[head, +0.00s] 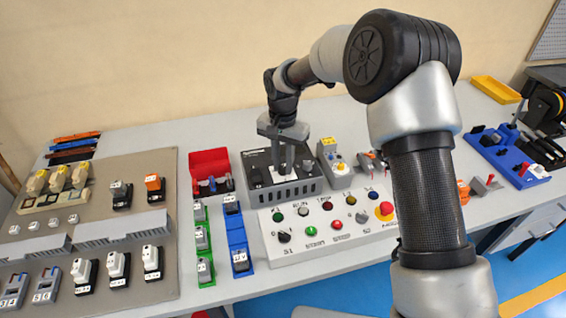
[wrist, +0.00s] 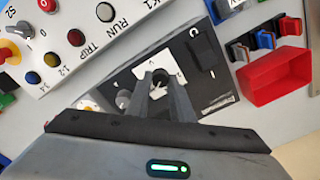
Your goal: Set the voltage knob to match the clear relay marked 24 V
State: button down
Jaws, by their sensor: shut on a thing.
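Relays with white labels sit in green sockets (head: 202,238) and blue sockets (head: 238,240) left of the supply. Their labels are too small to read surely, so I cannot pick out the 24 V one.
A control box (head: 335,228) with buttons, selectors and a red emergency stop (head: 384,211) stands in front of the supply. A red bin (head: 209,162) is left of it. A grey panel (head: 150,235) with several devices lies further left.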

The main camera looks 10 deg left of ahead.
aim_at(283, 167)
jog(key=n, duration=0.5)
jog(key=shift+r+n+p, duration=0.1)
jog(key=shift+n+p, duration=0.25)
jog(key=shift+n, duration=0.05)
jog(key=n, duration=0.4)
jog(key=shift+n, duration=0.4)
jog(key=shift+a+p, duration=0.1)
jog(key=shift+p, duration=0.2)
jog(key=c, duration=1.6)
grip_release()
jog(key=shift+o, duration=0.2)
notch_tip(283, 167, up, 17)
jog(key=p, duration=0.1)
jog(key=shift+r, duration=0.2)
